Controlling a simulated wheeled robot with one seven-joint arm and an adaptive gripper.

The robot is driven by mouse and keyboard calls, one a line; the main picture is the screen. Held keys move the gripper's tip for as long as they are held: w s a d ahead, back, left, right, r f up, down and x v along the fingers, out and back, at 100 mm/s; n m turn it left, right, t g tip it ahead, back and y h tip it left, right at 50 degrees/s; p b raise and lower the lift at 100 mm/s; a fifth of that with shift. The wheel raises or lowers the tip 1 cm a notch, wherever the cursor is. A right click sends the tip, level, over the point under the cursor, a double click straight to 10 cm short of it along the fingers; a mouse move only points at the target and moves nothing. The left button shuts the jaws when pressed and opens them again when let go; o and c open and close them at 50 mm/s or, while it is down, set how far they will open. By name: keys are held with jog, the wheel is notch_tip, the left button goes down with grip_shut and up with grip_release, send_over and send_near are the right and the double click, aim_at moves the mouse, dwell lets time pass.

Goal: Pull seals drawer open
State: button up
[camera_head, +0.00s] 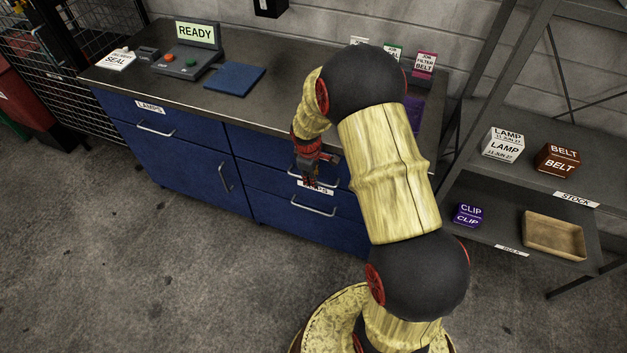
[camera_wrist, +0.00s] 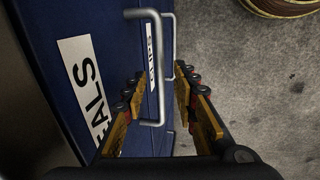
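The seals drawer (camera_head: 262,150) is the blue upper right drawer of the bench. Its white label (camera_wrist: 82,85), partly cut off, reads "EALS" in the wrist view. The drawer looks shut. Its silver bar handle (camera_wrist: 157,55) runs up the wrist view. My gripper (camera_wrist: 160,78) is open, with one finger on each side of that handle; contact cannot be told. In the head view my gripper (camera_head: 310,170) is at the drawer front and hides its label and part of the handle.
The clips drawer is below, with its own handle (camera_head: 313,208). Left are the lamps drawer (camera_head: 175,138) and a cupboard door (camera_head: 195,177). A console reading READY (camera_head: 190,55) and a blue mat (camera_head: 234,78) lie on the bench. A stock shelf (camera_head: 590,183) stands right. Floor in front is clear.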

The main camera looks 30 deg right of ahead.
jog(key=shift+w+d+f, duration=0.1)
jog(key=shift+d+f, duration=0.05)
jog(key=shift+f, duration=0.8)
grip_shut()
